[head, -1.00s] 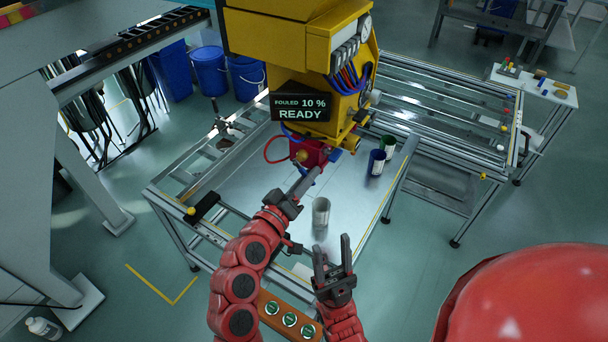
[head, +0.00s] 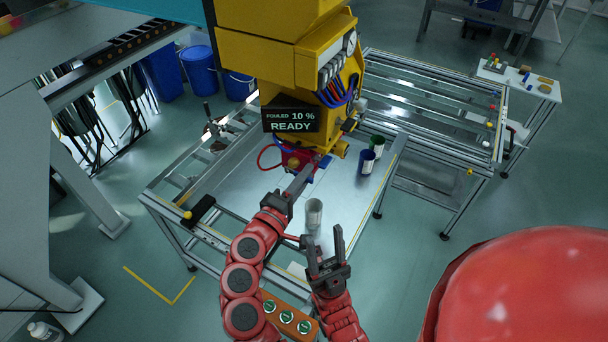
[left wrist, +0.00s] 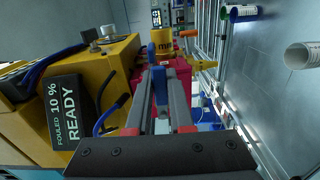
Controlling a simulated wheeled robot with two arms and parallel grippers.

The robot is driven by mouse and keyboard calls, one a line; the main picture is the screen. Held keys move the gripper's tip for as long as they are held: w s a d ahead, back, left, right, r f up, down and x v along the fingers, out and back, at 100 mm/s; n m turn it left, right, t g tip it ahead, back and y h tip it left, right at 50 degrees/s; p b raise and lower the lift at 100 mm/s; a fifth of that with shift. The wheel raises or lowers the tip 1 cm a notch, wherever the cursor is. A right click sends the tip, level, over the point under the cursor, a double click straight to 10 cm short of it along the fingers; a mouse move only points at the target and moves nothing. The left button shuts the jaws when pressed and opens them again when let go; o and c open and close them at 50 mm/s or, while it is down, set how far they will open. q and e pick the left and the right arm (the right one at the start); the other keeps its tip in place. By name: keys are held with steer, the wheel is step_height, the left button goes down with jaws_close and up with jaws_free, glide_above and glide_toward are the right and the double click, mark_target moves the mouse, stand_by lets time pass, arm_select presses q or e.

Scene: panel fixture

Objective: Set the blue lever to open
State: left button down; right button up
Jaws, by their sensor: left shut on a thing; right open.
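The blue lever (left wrist: 160,86) is on the red valve block (left wrist: 178,76) below the yellow machine. In the left wrist view it shows between the fingers of my left gripper (left wrist: 161,98), which is shut on it. In the head view my left gripper (head: 299,183) reaches up to the red block (head: 297,158), with a bit of blue at its tips. The fingers hide part of the lever, and I cannot read its setting. My right gripper (head: 323,246) is open and empty, lower, near the table's front edge.
The yellow machine (head: 285,60) hangs over the table with a display (head: 291,120) reading "FOULED 10 % READY". A blue can (head: 367,162) and a green can (head: 377,142) stand at the right.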

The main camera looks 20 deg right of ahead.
arm_select(q)
steer(key=shift+r+n, duration=0.1)
steer(key=shift+n, duration=0.2)
steer(key=c, duration=0.8)
jaws_free()
steer(key=p+v, duration=0.5)
steer(key=v, duration=1.2)
